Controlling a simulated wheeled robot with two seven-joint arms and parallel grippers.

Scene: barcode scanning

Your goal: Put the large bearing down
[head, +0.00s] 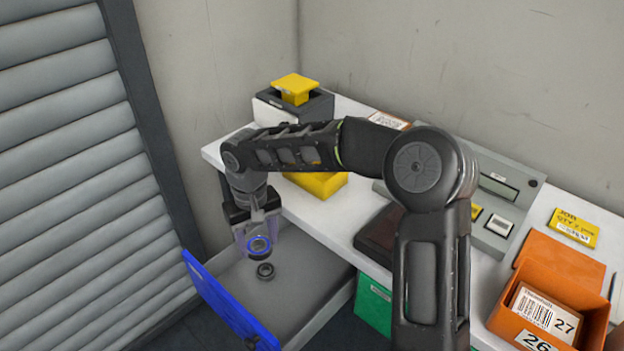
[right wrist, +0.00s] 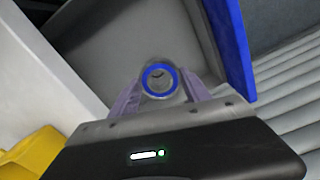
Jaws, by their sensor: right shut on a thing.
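The large bearing (head: 259,246), a ring with a blue face, is held between the fingers of my right gripper (head: 257,236). The gripper points down over the open drawer (head: 310,270), above its grey floor. In the right wrist view, the blue ring of the bearing (right wrist: 160,78) sits between the two pale purple fingers (right wrist: 160,97), with the drawer floor behind it. A smaller dark ring (head: 265,270) lies on the drawer floor just below the held bearing. My left gripper is not in view.
The drawer's blue front panel (head: 228,305) stands up at the left. The white bench (head: 345,225) lies to the right, with a yellow box (head: 318,184) on it. An orange bin (head: 550,285) with labels stands far right. The drawer floor right of the ring is clear.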

